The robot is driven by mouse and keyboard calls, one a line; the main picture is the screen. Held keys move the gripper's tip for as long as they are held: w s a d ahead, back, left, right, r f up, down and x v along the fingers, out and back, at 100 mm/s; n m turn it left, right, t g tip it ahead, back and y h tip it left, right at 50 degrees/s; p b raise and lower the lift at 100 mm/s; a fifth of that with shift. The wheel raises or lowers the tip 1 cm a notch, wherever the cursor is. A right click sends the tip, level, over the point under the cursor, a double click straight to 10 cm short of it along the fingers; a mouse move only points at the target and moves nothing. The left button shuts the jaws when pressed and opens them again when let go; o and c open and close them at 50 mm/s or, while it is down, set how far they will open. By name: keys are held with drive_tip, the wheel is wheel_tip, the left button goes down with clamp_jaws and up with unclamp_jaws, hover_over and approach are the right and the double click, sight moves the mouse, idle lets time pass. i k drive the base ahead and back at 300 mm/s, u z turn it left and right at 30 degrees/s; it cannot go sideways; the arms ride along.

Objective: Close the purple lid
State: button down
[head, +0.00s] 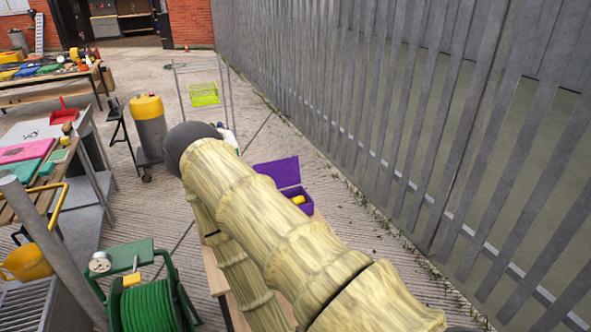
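A purple box (301,208) stands right of the middle, partly hidden behind my arm. Its purple lid (278,172) stands open, tilted up at the back of the box. A small yellow thing (298,200) shows inside the box at its near side. My pale yellow, ringed arm crosses the middle of the view and hides the left part of the box. My gripper is not visible, so its state and its distance from the lid do not show.
The box appears to rest on a light wooden surface (214,272), mostly hidden under my arm. A metal fence (420,130) runs along the right. A green hose reel (150,305), a grey-and-yellow canister (149,128) and cluttered tables (40,80) stand left. Concrete floor lies between.

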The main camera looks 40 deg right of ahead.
sight(286, 172)
drive_tip(key=k, duration=0.8)
drive_tip(key=z, duration=0.7)
drive_tip(key=i, duration=0.65)
